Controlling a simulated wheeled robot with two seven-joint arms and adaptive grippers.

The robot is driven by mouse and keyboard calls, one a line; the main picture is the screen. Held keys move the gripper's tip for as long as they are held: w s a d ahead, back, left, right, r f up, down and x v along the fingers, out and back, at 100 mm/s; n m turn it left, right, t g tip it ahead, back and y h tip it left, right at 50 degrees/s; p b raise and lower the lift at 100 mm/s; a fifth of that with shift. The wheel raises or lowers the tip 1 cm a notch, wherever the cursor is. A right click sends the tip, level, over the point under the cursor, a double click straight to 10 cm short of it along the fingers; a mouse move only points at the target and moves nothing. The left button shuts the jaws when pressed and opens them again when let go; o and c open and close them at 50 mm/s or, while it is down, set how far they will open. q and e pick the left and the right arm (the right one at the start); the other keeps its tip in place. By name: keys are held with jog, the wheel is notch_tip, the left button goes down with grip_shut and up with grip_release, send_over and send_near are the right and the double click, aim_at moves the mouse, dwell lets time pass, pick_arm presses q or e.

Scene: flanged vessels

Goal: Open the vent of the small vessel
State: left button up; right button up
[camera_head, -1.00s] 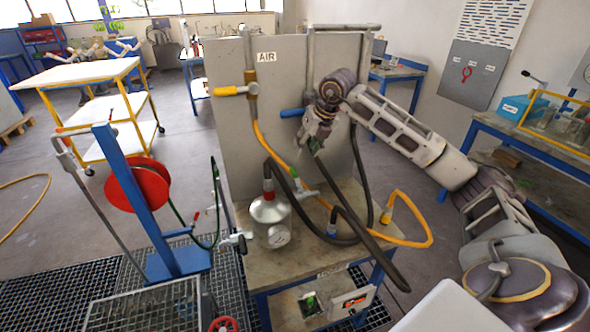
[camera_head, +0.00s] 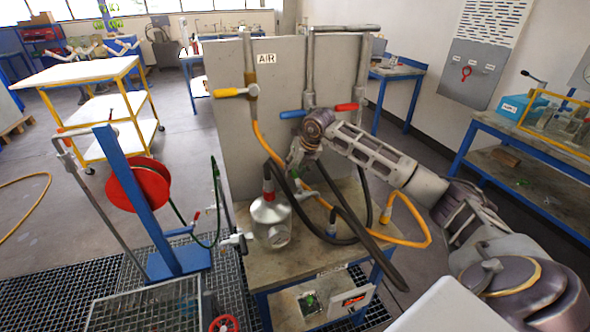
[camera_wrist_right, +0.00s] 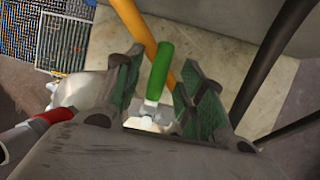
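The small vessel (camera_head: 270,222) is a shiny round-bodied container with a gauge on its front, standing upright on the bench. My right gripper (camera_head: 294,168) is just above and behind the vessel. In the wrist view its two fingers (camera_wrist_right: 156,82) are apart, one on each side of the green lever, with gaps visible. The lever's base is partly hidden by my gripper. My left gripper is not in view.
A yellow hose (camera_head: 262,140) and dark hoses (camera_head: 345,215) run close around the gripper. An upright grey panel (camera_head: 228,130) labelled AIR stands behind, with blue (camera_head: 292,114) and red (camera_head: 346,107) handles. A red reel (camera_head: 138,184) stands at left.

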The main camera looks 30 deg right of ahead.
jog(key=shift+w+f, duration=0.15)
jog(key=shift+f, duration=0.2)
grip_shut()
